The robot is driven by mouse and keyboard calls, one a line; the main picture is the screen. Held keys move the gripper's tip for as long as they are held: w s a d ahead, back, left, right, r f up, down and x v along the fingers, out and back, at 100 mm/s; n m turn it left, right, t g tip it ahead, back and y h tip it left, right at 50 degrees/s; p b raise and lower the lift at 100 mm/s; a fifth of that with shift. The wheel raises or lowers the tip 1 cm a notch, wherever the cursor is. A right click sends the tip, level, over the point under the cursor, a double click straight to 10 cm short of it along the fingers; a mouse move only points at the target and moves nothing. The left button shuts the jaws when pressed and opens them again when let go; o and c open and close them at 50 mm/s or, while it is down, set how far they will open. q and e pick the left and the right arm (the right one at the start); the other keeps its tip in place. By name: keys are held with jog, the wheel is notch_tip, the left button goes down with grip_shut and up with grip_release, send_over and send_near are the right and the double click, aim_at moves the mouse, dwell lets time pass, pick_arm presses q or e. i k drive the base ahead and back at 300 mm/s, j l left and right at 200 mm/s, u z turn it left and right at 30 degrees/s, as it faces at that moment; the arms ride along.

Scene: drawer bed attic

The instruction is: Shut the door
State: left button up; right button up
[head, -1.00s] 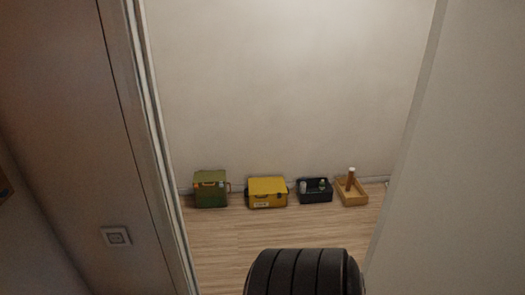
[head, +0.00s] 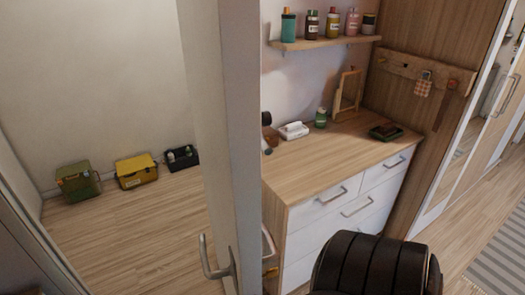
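The door (head: 213,110) stands open in the head view, its narrow edge turned toward me, left of the middle. Its metal lever handle (head: 211,260) is low on the face toward the doorway, and part of a second handle (head: 268,245) shows on the other side. The opening lies to the left of the door, with a small room behind it. Neither of my grippers is in view. Nothing is seen touching the door.
A green box (head: 78,183), a yellow case (head: 136,172) and a black caddy (head: 182,158) stand by the small room's far wall. A white dresser with a wooden top (head: 335,143) stands right of the door. Clear floor and a striped rug (head: 503,262) lie further right.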

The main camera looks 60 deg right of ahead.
aim_at(221, 40)
jog(key=k+l+z, duration=0.3)
jog(key=l+z, duration=0.3)
jog(key=k+l+z, duration=0.15)
jog(key=l+z, duration=0.15)
jog(key=l, duration=0.15)
